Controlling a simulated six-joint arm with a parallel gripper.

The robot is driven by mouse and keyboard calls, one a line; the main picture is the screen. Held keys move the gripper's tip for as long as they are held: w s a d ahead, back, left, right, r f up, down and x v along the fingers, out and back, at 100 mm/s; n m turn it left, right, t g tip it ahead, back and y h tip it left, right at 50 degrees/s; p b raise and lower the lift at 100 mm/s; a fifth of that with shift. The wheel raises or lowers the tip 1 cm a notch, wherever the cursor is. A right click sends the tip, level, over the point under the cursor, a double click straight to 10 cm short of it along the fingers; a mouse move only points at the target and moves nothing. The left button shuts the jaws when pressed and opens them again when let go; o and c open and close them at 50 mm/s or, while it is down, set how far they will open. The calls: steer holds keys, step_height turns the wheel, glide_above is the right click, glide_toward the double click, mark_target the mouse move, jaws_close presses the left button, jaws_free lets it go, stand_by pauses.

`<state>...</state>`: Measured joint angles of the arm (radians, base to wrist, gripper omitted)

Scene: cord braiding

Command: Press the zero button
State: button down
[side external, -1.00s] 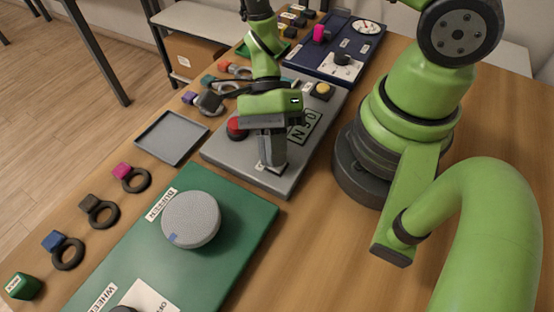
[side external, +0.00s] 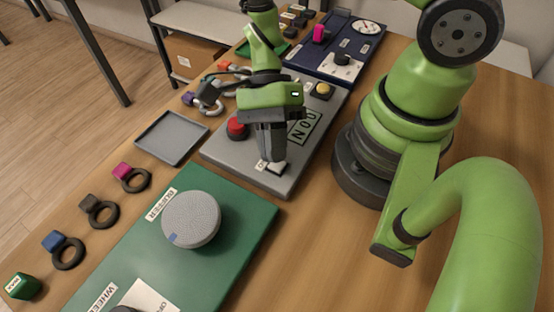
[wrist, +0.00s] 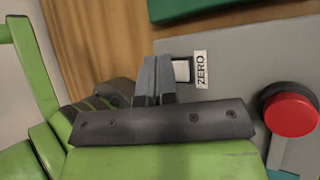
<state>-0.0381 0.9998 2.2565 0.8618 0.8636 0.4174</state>
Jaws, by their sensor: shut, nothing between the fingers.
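The zero button is a small white square (wrist: 182,70) beside a label reading ZERO (wrist: 201,68) on a grey panel (side external: 222,150). In the side view the button (side external: 276,167) shows just past my fingertips. My gripper (side external: 270,160) is shut and empty, pointing down at the panel's near end. In the wrist view my gripper's fingers (wrist: 155,78) are together right beside the button, and partly cover its edge. I cannot tell whether they touch it.
On the same panel are a red button (side external: 237,128), a yellow button (side external: 323,90) and a display (side external: 305,127). A green board with a grey knob (side external: 191,219) lies nearer. An empty grey tray (side external: 172,137) lies to the left.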

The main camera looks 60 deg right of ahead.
steer(key=shift+r, duration=2.5)
steer(key=s+d+r+n+t+h, duration=0.1)
steer(key=d+r+n+t+h, duration=0.1)
steer(key=d+r+n+t, duration=0.2)
steer(key=d+r+n+t+h, duration=0.3)
steer(key=r+n+t, duration=0.5)
steer(key=r, duration=0.9)
steer(key=d+n, duration=0.1)
steer(key=n, duration=0.2)
steer(key=shift+s+n+t, duration=0.3)
steer(key=shift+s+n, duration=0.1)
